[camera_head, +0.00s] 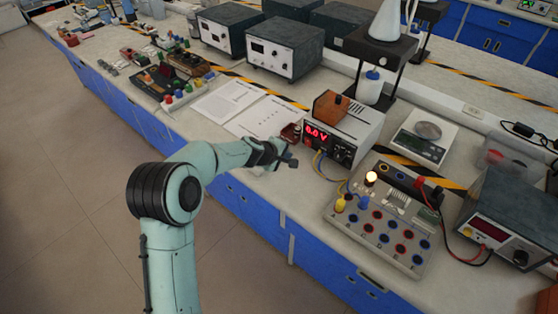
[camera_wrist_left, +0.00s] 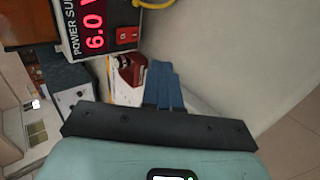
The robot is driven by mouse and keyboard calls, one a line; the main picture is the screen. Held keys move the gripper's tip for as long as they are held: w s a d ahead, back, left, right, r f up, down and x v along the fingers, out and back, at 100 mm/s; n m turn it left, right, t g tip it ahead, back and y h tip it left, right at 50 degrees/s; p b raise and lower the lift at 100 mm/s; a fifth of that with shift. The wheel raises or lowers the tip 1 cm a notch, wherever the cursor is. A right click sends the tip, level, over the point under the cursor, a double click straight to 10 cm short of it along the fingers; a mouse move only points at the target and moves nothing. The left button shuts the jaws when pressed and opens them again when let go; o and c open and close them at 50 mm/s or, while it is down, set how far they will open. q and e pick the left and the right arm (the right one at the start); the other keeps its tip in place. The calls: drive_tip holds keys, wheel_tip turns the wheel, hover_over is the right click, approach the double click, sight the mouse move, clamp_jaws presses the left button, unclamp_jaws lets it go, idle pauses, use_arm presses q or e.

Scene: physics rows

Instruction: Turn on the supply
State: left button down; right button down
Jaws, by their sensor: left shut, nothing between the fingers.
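The power supply (camera_head: 362,130) is a grey-white box on the bench with a lit red display. The display reads 6.0 in the left wrist view, where the label on the supply (camera_wrist_left: 70,30) is partly cut off. A red switch (camera_wrist_left: 128,35) sits beside the display. My left gripper (camera_head: 291,162) is shut and empty, just in front of and left of the supply's front panel, apart from it. Its blue-grey fingers (camera_wrist_left: 163,86) show below the panel in the wrist view. A small bulb (camera_head: 371,179) glows on the circuit board (camera_head: 385,225). My right gripper is not in view.
A brown wooden block (camera_head: 331,106) lies on the supply. Yellow and blue wires run from the supply to the board. A scale (camera_head: 420,143) and another dark instrument (camera_head: 510,225) stand to the right. Papers (camera_head: 262,118) lie behind my gripper, beside a small red-brown object (camera_head: 290,132).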

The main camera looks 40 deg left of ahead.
use_arm(q)
drive_tip(key=shift+s+f+v, duration=0.15)
drive_tip(key=shift+v, duration=0.75)
drive_tip(key=shift+s+f+v, duration=0.1)
drive_tip(key=shift+f+v, duration=0.05)
drive_tip(key=shift+v, duration=0.75)
